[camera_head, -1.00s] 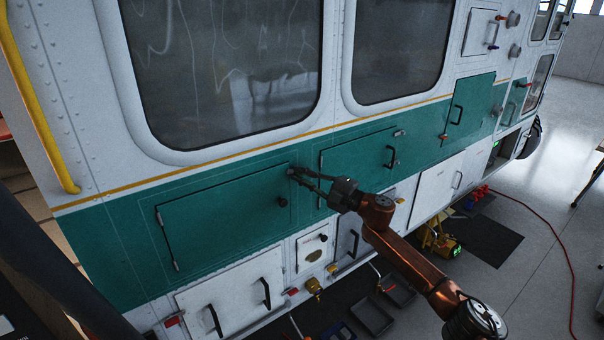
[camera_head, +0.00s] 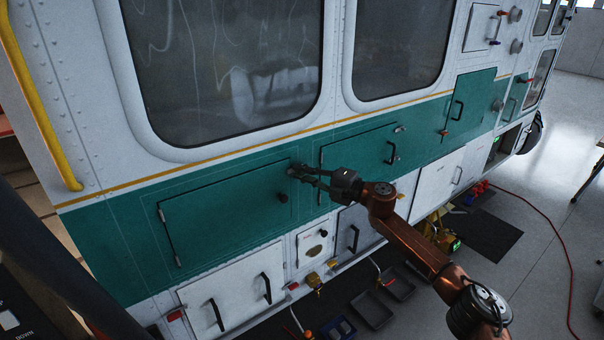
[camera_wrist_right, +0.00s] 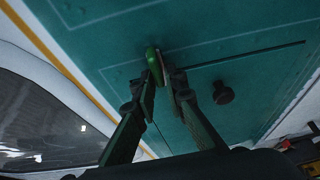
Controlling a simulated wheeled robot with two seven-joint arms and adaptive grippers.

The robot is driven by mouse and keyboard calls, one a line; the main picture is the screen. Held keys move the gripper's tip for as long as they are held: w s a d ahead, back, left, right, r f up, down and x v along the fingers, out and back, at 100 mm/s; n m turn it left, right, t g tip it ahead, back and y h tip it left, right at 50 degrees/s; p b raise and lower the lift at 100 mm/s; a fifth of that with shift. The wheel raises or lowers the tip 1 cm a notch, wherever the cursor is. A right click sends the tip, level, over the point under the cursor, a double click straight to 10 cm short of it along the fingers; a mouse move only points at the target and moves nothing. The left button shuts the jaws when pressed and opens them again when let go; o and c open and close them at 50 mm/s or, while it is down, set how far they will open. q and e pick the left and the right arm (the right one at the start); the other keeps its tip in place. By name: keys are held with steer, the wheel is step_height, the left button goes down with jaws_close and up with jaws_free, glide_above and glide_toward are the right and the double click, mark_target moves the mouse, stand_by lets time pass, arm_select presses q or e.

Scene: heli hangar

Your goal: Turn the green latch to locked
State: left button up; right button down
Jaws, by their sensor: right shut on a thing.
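The green latch (camera_wrist_right: 152,58) shows in the right wrist view as a rounded green handle at the upper corner of a green panel door (camera_head: 222,215). My right gripper (camera_head: 297,171) reaches this corner from the right in the head view. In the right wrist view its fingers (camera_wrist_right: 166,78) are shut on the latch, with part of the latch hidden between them. In the head view the fingertips cover the latch. My left gripper is not in view.
A dark round knob (camera_head: 283,198) sticks out of the same door, close below the fingers; it also shows in the wrist view (camera_wrist_right: 222,93). A second green door with a black handle (camera_head: 391,153) lies to the right. Trays (camera_head: 372,309) lie on the floor below.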

steer(key=c, duration=2.1)
jaws_free()
steer(key=v, duration=1.2)
steer(key=shift+w+d+f, duration=0.1)
